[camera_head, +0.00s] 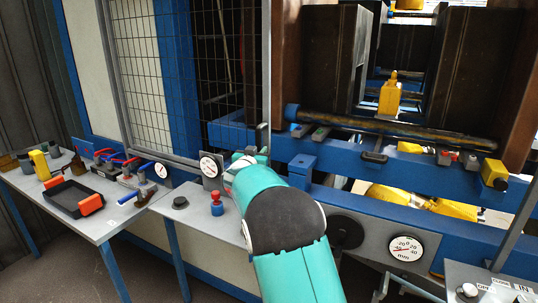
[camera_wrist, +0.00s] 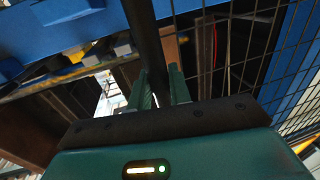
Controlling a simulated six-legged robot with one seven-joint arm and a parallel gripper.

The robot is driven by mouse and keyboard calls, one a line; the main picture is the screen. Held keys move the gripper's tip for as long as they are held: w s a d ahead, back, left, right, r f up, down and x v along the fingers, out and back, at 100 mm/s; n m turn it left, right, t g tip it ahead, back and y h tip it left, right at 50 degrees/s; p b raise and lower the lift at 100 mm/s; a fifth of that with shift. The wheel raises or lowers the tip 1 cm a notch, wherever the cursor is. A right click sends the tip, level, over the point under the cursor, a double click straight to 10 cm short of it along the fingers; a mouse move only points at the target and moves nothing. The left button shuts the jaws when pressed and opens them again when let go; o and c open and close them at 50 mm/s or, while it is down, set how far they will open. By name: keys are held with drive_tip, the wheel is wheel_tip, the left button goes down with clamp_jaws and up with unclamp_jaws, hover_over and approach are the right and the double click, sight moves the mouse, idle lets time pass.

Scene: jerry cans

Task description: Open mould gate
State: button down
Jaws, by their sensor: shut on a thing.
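The mould gate (camera_head: 140,70) is a wire-mesh panel in a grey frame, at the upper left of the head view. Its mesh also shows at the right of the wrist view (camera_wrist: 247,60). My gripper (camera_head: 262,143) is at the lower part of the gate's right edge, mostly hidden by my teal arm. In the wrist view, my gripper's two green fingers (camera_wrist: 160,88) stand on either side of a dark upright bar (camera_wrist: 147,35), which looks like the gate handle. They are shut on it. The mould area to the right of the gate is uncovered by mesh.
Dark mould blocks (camera_head: 468,80) and a yellow jerry can (camera_head: 390,95) are behind a blue beam (camera_head: 335,157). A bench (camera_head: 105,222) with a black tray (camera_head: 75,199) stands at left. Gauges (camera_head: 405,249) and a red-and-blue knob (camera_head: 217,204) are close to my arm.

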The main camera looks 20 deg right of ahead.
drive_tip(key=shift+w+a, duration=0.2)
drive_tip(key=shift+a, duration=0.05)
drive_tip(key=c, duration=1.3)
unclamp_jaws()
drive_tip(key=shift+d, duration=0.1)
drive_tip(key=shift+s, duration=0.1)
drive_tip(key=v, duration=1.3)
drive_tip(key=shift+s+a, duration=0.25)
drive_tip(key=shift+a, duration=0.05)
